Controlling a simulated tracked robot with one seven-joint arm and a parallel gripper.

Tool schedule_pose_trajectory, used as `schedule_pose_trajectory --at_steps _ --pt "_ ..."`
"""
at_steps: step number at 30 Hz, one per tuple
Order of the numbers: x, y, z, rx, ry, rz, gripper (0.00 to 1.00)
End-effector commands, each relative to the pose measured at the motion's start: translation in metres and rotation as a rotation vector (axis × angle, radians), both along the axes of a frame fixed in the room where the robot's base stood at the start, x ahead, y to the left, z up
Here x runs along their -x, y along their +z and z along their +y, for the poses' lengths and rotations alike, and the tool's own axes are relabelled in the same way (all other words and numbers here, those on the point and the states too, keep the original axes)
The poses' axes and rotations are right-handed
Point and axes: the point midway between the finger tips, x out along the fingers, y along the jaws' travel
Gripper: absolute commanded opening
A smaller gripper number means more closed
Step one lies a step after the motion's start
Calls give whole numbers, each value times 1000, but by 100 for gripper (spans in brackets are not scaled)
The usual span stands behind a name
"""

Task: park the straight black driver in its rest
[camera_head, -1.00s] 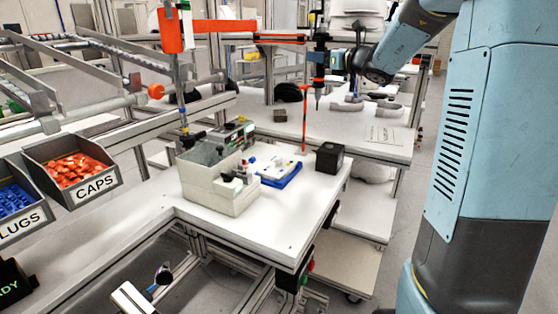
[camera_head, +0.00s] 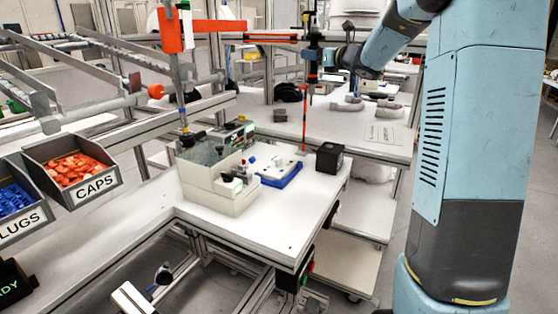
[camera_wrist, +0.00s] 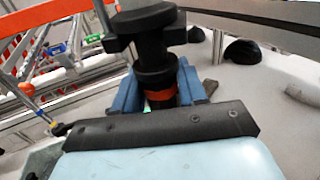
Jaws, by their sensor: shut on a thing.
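The straight black driver (camera_head: 314,66) hangs upright above the table area, its tip down and clear of any surface. It fills the upper middle of the wrist view (camera_wrist: 152,48), with an orange band low on its body. My gripper (camera_wrist: 160,88) is shut on it, one blue finger on each side. In the head view my gripper (camera_head: 328,57) comes in from the right. I cannot tell which fixture is the driver's rest.
An orange bracket (camera_head: 172,32) with a hanging tool stands at the left. A grey-white bin (camera_head: 215,190), a blue tray (camera_head: 279,174) and a black box (camera_head: 330,157) are on the near table (camera_head: 285,220). The caps bin (camera_head: 72,175) is far left.

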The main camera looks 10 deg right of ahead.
Motion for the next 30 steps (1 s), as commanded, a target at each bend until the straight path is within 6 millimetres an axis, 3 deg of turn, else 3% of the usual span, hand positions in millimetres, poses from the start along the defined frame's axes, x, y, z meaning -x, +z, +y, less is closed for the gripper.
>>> schedule_pose_trajectory --at_steps 7,8,16,22,30 --pt "0 0 -1 0 -1 0 0" --pt "0 0 -1 0 -1 0 44" --pt "0 0 -1 0 0 0 70" --pt "0 -2 -1 0 -1 2 73" --pt "0 -1 -1 1 0 1 99"
